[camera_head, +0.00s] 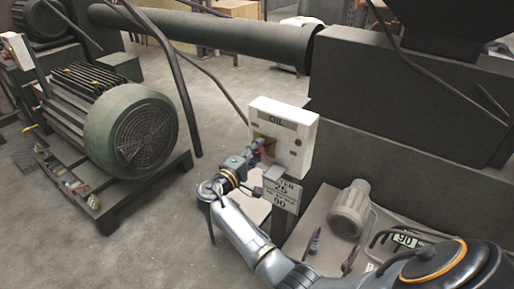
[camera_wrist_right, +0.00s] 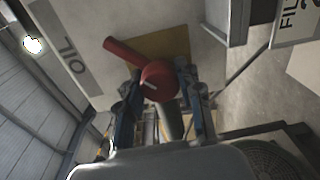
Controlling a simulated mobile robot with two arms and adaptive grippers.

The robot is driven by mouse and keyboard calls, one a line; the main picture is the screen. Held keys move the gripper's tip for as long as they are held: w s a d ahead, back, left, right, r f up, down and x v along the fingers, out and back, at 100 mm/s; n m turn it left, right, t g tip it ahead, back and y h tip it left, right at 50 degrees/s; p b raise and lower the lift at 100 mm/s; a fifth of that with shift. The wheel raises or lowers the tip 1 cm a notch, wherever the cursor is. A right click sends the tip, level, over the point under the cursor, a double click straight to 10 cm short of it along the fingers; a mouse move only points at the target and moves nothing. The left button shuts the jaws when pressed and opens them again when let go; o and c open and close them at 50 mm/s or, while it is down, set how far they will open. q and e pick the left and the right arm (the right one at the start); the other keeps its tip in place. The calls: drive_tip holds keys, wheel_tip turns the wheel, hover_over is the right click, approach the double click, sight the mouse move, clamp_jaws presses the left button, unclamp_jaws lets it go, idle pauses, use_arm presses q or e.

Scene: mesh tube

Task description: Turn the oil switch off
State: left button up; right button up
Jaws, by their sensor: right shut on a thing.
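The oil switch box (camera_head: 299,153) is a white panel with a grey "OIL" label, mounted beside the dark machine in the head view. In the wrist view its label (camera_wrist_right: 68,52) shows at the left, turned sideways. The red switch (camera_wrist_right: 158,80) has a round hub and a bar that points to the upper left of the wrist view, over a yellowish plate (camera_wrist_right: 165,46). My right gripper (camera_head: 262,148) is at the box front and mostly hides the switch in the head view. In the wrist view its fingers (camera_wrist_right: 160,98) are shut on the red hub, one on each side. My left gripper is not in view.
A green motor (camera_head: 135,130) stands on a frame at the left. A thick dark pipe (camera_head: 220,32) runs behind, into the large machine (camera_head: 400,100). A sign (camera_head: 283,191) hangs below the box. A grey motor (camera_head: 350,208) sits at lower right. Floor is clear between the green motor and box.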

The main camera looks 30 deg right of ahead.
drive_tip(key=n+p, duration=0.1)
drive_tip(key=n, duration=0.1)
drive_tip(key=n+p, duration=0.2)
drive_tip(key=n, duration=0.1)
drive_tip(key=shift+d+r+n, duration=0.1)
drive_tip(key=shift+r+n, duration=0.1)
drive_tip(key=shift+n, duration=0.1)
drive_tip(key=shift+f+n+p, duration=0.1)
drive_tip(key=shift+n+p, duration=1.2)
drive_tip(key=shift+n, duration=0.7)
drive_tip(key=o, duration=1.2)
drive_tip(key=shift+f, duration=0.15)
drive_tip(key=v, duration=1.2)
